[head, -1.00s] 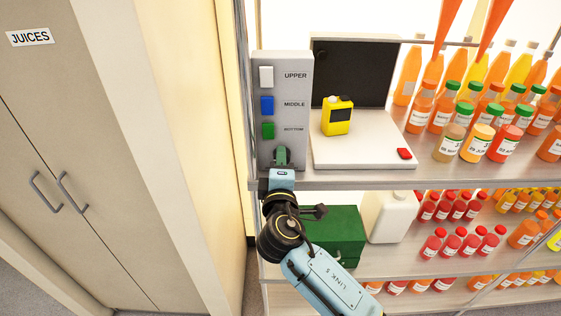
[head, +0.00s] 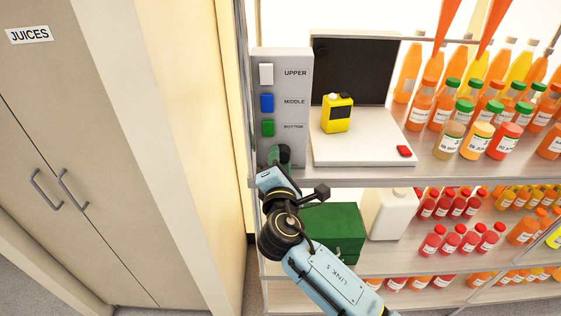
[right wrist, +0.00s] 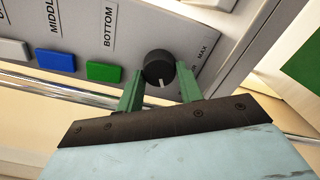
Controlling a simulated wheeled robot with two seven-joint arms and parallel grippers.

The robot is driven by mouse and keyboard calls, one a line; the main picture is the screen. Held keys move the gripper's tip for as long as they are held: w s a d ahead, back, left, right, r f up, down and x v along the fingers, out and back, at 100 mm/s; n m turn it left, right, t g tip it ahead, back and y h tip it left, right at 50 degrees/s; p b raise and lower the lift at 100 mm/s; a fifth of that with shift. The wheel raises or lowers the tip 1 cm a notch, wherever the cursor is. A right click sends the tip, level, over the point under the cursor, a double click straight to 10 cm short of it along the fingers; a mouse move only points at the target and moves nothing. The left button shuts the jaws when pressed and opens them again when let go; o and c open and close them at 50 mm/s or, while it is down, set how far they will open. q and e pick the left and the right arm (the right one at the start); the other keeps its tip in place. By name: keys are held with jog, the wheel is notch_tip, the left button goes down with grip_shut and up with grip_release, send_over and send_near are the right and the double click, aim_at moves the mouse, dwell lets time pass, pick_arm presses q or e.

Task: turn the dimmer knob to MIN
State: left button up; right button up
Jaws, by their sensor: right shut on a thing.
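The dimmer knob (right wrist: 160,68) is black and round with a white pointer line, at the end of the grey switch panel (right wrist: 190,30). In the right wrist view its line points toward the bottom of the picture. The word MAX shows to its right; no MIN label is readable. My right gripper (right wrist: 159,88) has its green fingers on either side of the knob and is shut on it. In the head view the right gripper (head: 280,157) covers the knob at the bottom of the panel. My left gripper is not in view.
White, blue (head: 267,102) and green (head: 267,128) switches sit above the knob. A yellow device (head: 337,114) stands on a white plate (head: 360,150) to the right. A green box (head: 335,230) and juice bottles fill nearby shelves.

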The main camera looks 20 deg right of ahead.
dwell(0.4)
jog(key=o, duration=1)
jog(key=shift+c, duration=0.2)
jog(key=b+v, duration=0.3)
jog(key=v, duration=1)
jog(key=shift+s, duration=0.2)
jog(key=shift+a, duration=0.1)
